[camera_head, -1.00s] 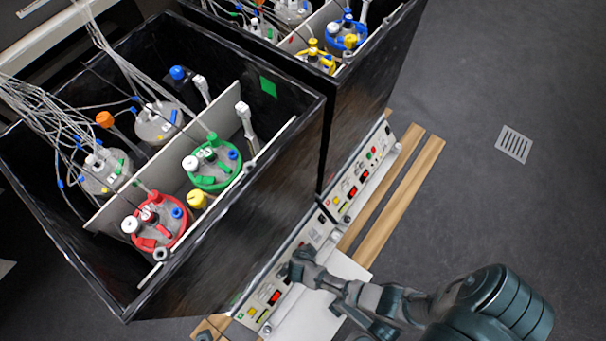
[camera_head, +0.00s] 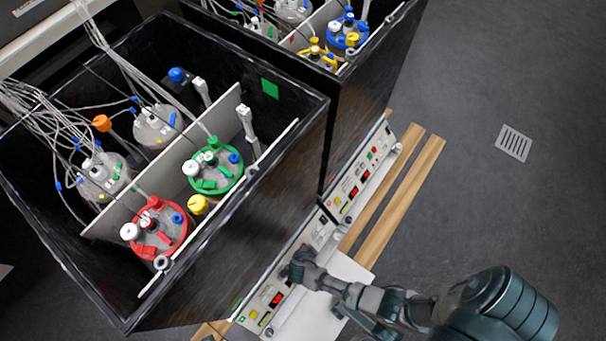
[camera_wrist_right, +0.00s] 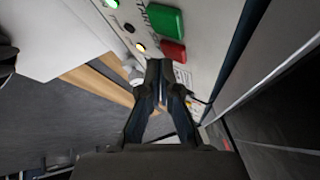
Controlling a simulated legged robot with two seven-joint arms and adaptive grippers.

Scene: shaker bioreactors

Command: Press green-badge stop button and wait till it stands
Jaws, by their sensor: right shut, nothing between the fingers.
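The green badge (camera_head: 270,89) is on the inner wall of the near black shaker box (camera_head: 262,205). That box's control panel (camera_head: 325,230) is below its right side. My right gripper (camera_head: 292,268) is shut and empty at this panel and hides part of it. In the right wrist view, the shut fingertips (camera_wrist_right: 160,68) are close to a red button (camera_wrist_right: 172,50), beside a larger green button (camera_wrist_right: 165,20). I cannot tell whether they touch the red button. My left gripper is not in view.
The near box holds several vessels, including red-lidded (camera_head: 160,240) and green-lidded (camera_head: 222,182) ones, with many tubes. A second shaker box (camera_head: 365,105) stands behind, with its own panel (camera_head: 362,178). Wooden strips (camera_head: 402,200) lie on the floor.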

